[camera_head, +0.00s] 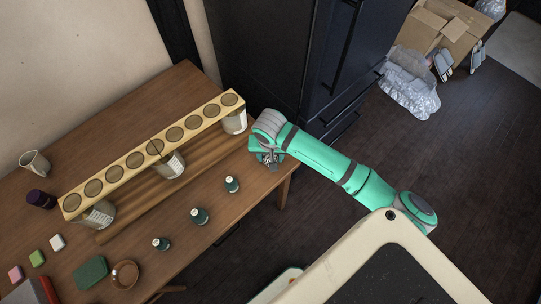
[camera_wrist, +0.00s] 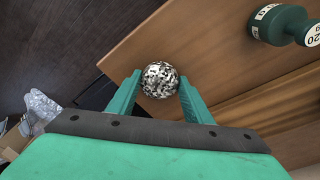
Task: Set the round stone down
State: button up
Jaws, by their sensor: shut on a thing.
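The round stone (camera_wrist: 159,79), a ball speckled black, white and grey, sits between the two green fingers of my gripper (camera_wrist: 160,82) in the wrist view. My gripper is shut on it. In the head view my gripper (camera_head: 267,160) is at the right end of the wooden table (camera_head: 222,212), near its edge; the stone is hard to make out there. The table's bare wood (camera_wrist: 215,50) shows behind the stone in the wrist view. I cannot tell whether the stone touches the table.
A long plank (camera_head: 155,148) with several round discs rests on glass jars. Several small dark green weights (camera_head: 199,216) stand in front; one (camera_wrist: 282,22) shows at upper right in the wrist view. A brown bowl (camera_head: 125,275) is nearer. A dark cabinet (camera_head: 265,50) stands behind.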

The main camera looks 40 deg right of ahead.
jog(key=shift+f, duration=0.1)
jog(key=o, duration=1.2)
jog(key=shift+w, duration=0.1)
jog(key=shift+a, duration=0.1)
notch_tip(320, 180, up, 12)
jog(key=s+a, duration=0.1)
jog(key=shift+s, duration=0.3)
